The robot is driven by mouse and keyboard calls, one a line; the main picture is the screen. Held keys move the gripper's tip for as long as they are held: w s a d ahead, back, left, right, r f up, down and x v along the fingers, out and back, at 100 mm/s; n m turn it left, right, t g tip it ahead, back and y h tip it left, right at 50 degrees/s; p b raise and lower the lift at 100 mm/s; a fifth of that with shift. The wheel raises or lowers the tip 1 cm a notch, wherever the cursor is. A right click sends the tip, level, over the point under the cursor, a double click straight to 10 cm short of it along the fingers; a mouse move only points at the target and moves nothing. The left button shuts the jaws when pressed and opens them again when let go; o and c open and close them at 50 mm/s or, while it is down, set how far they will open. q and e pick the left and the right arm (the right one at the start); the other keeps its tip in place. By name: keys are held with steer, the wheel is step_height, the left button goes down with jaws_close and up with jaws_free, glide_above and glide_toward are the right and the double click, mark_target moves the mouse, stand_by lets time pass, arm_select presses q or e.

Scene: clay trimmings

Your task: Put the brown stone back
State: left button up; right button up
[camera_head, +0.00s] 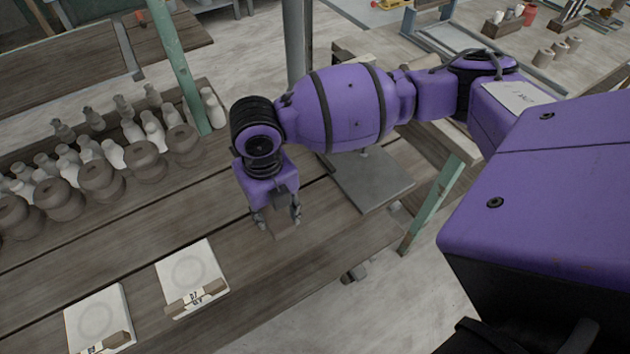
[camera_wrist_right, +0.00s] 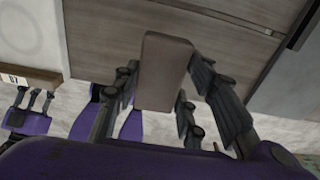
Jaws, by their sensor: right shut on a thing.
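The brown stone is a small flat brown block (camera_wrist_right: 163,70) between the fingers of my right gripper in the right wrist view. My right gripper (camera_head: 277,217) points down over the wooden table in the head view, shut on the brown stone (camera_head: 284,229). The stone's lower end is near the boards; I cannot tell whether it touches them. My left gripper is not in the head view. Purple parts with dark fingers (camera_wrist_right: 32,103) at the left of the right wrist view look like it, but their opening is unclear.
Two white tiles with ring marks and labels (camera_head: 190,265) (camera_head: 97,312) lie at the table's front left. A grey slab (camera_head: 370,180) lies right of my gripper. Several brown pots (camera_head: 102,180) and pale bottles (camera_head: 153,132) stand at the left. A green post (camera_head: 176,55) rises behind.

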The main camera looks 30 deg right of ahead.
mark_target(277, 216)
steer(key=shift+w+d+f, duration=0.35)
steer(key=shift+w+f, duration=0.3)
steer(key=shift+f, duration=0.15)
steer(key=f, duration=0.3)
steer(key=shift+w+d+f, duration=0.15)
steer(key=shift+w+f, duration=0.05)
steer(key=shift+f, duration=0.05)
steer(key=o, duration=1.2)
step_height(277, 216, up, 12)
steer(key=shift+r, duration=0.1)
